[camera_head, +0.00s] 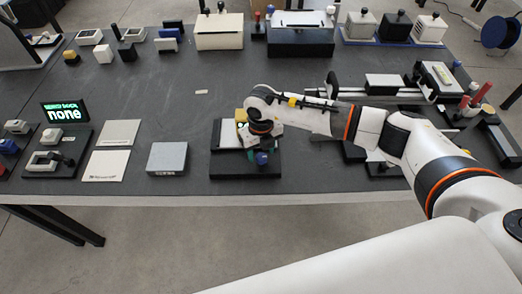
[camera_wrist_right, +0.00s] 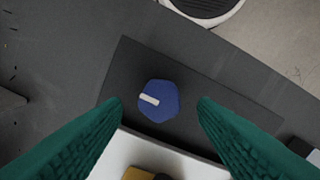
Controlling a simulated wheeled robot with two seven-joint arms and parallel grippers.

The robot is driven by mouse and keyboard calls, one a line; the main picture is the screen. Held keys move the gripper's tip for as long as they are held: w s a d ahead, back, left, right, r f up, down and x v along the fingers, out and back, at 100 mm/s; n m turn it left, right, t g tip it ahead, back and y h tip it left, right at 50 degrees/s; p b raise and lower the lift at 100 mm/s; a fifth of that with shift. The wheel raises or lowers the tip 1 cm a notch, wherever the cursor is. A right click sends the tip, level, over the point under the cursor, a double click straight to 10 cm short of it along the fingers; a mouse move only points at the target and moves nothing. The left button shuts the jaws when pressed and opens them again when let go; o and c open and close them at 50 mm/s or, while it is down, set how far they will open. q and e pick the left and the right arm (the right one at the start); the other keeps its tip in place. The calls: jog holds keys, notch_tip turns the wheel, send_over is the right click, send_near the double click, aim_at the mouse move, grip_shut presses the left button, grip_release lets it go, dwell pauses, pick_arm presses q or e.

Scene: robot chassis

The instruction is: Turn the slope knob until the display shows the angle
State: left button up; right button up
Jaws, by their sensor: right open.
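The blue knob (camera_head: 262,158) sits on a black base (camera_head: 230,172) at the table's front edge. The right wrist view shows the knob (camera_wrist_right: 166,108) with a white mark line on its top. My right gripper (camera_head: 264,147) is over the base, pointing down. Its green fingers are open, one on each side of the knob in the wrist view, with gaps between; I cannot tell their height against it. A white plate (camera_head: 230,134) and a yellow part are behind the knob, partly hidden by my wrist. No angle reading is legible there. My left gripper is out of view.
A small screen (camera_head: 65,111) at the left reads "none" in green. A grey block (camera_head: 167,158) and pale flat plates (camera_head: 107,165) lie left of the base. The middle of the table is clear.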

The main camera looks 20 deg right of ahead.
jog(key=shift+f, duration=0.8)
jog(key=c, duration=1)
jog(key=shift+f+n+b, duration=0.15)
jog(key=shift+n+b, duration=1.05)
jog(key=shift+b, duration=0.15)
jog(key=n+b, duration=0.7)
jog(key=shift+a, duration=0.15)
jog(key=n+b, duration=0.2)
jog(key=shift+n, duration=0.3)
jog(key=shift+s+r+n+b, duration=0.1)
jog(key=shift+r+n+b, duration=0.1)
jog(key=shift+n+b, duration=0.85)
